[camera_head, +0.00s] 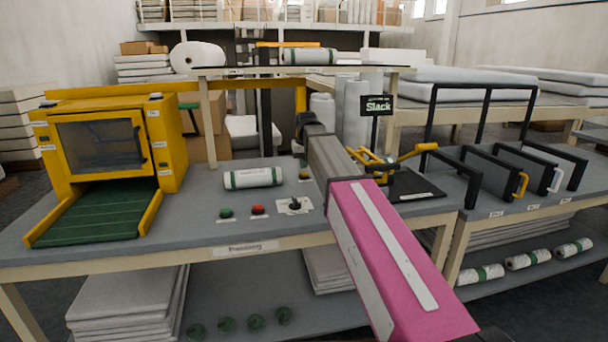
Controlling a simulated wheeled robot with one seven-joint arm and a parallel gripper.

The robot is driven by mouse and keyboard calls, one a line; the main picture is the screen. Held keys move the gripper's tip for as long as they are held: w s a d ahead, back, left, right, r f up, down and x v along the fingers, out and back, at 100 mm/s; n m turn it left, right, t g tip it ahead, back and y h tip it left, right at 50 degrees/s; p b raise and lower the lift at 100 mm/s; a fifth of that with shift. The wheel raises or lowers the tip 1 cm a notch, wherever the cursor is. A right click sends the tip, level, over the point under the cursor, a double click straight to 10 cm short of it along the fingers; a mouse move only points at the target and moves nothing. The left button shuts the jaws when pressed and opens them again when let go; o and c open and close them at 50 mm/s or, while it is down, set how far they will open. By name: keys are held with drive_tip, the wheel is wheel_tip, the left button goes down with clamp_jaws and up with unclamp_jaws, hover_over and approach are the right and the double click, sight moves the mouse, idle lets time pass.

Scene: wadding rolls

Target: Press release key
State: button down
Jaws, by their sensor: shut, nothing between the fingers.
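My arm, with a pink section and a grey section, reaches in from the lower right over the bench. My gripper (308,122) is the small dark end of the arm, raised above the bench and seen from behind. It is shut and holds nothing. On the bench's front part are a green button (226,212), a red button (258,210) and a small black-knobbed control on a white plate (295,206). A small yellow key (303,176) sits further back, left of the arm. The labels are too small to tell which is the release key. The gripper touches none of them.
A white roll with a green band (253,178) lies behind the buttons. A yellow machine (115,145) with a green ramp stands left. A black "Slack" sign (378,105), yellow handles (417,151) and black frames (492,180) stand right. A raised shelf (235,71) crosses behind.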

sight(304, 173)
idle(0.4)
wheel_tip(304, 173, up, 6)
idle(0.6)
drive_tip(key=shift+s, duration=0.1)
